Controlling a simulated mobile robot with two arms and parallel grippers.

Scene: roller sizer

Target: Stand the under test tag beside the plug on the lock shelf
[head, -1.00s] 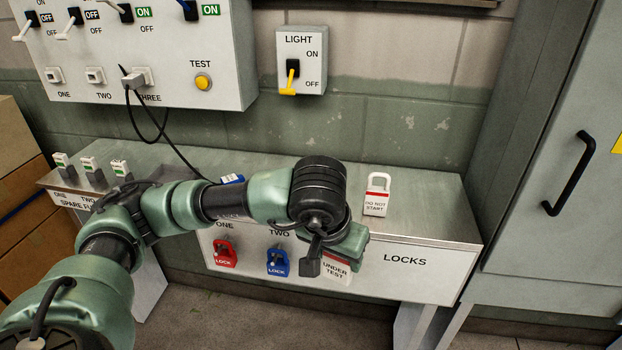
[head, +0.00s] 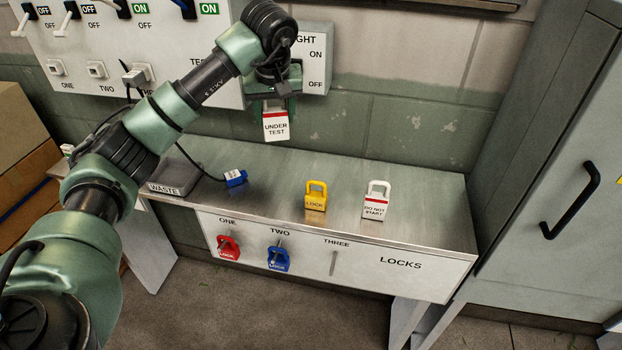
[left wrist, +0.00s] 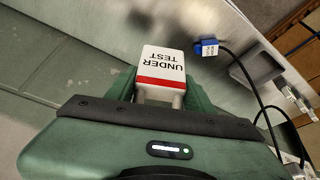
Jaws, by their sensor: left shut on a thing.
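The under test tag (head: 275,126) is white with a red band and hangs upright from my left gripper (head: 272,100). The gripper is shut on the tag's top and holds it well above the shelf, in front of the wall. In the left wrist view the tag (left wrist: 161,68) shows between the fingers. The lock shelf (head: 410,190) is a metal top with a front panel marked LOCKS. The plug (head: 236,178) is blue with a white label and lies on the shelf's left part, a black cable running to it. It also shows in the left wrist view (left wrist: 207,47). My right gripper is out of view.
A yellow lock (head: 316,195) and a white do not start tag (head: 376,199) stand on the shelf. Red (head: 228,247) and blue (head: 278,258) locks hang on the front; peg three (head: 333,263) is bare. A grey waste tray (head: 174,178) lies left of the plug.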

